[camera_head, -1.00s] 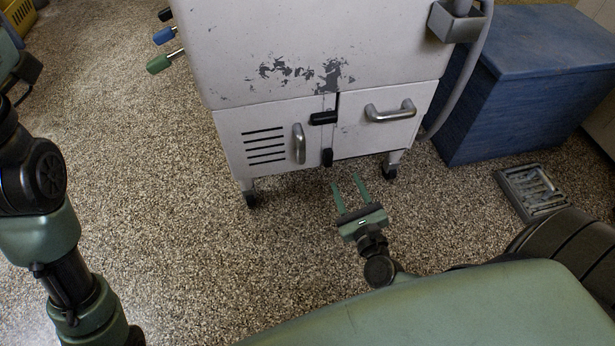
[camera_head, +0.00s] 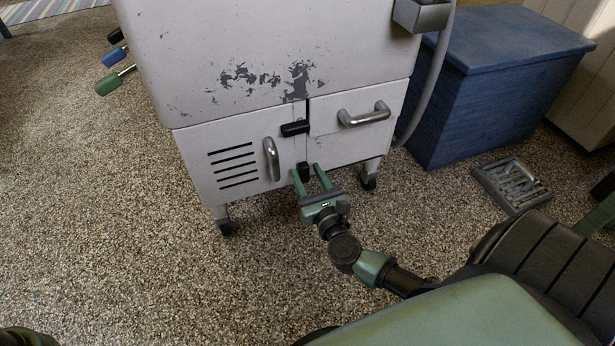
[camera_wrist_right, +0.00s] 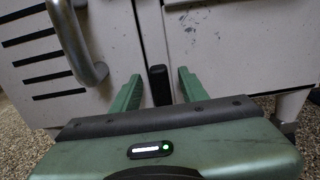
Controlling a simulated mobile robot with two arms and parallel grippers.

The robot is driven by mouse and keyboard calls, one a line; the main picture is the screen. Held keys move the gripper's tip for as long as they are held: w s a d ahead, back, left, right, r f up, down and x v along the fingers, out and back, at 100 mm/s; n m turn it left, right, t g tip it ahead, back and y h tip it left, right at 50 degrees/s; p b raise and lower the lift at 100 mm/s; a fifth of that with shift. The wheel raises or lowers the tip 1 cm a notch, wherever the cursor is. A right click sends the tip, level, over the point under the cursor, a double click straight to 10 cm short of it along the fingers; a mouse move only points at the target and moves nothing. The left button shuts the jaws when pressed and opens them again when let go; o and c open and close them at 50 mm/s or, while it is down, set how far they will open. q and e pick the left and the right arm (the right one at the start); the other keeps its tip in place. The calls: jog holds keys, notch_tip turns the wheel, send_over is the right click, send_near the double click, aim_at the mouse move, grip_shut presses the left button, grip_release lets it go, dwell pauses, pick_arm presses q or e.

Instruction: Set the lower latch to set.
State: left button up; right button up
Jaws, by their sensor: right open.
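The washer (camera_head: 250,60) is a worn white cabinet with two lower doors. The lower latch (camera_head: 304,171) is a small black upright block at the bottom of the seam between the doors. A wider black latch (camera_head: 295,128) sits above it, lying level. My right gripper (camera_head: 308,170) is open, with its green fingers to either side of the lower latch. In the right wrist view the lower latch (camera_wrist_right: 159,85) stands upright between the spread fingers, with gaps on both sides, so it is not gripped. My left gripper is not in view.
A curved metal handle (camera_head: 271,159) is just left of the lower latch, and another handle (camera_head: 364,115) is up and right. A blue chest (camera_head: 490,90) and a grey tray (camera_head: 512,184) stand right. Speckled floor is clear at left.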

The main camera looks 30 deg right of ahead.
grip_shut()
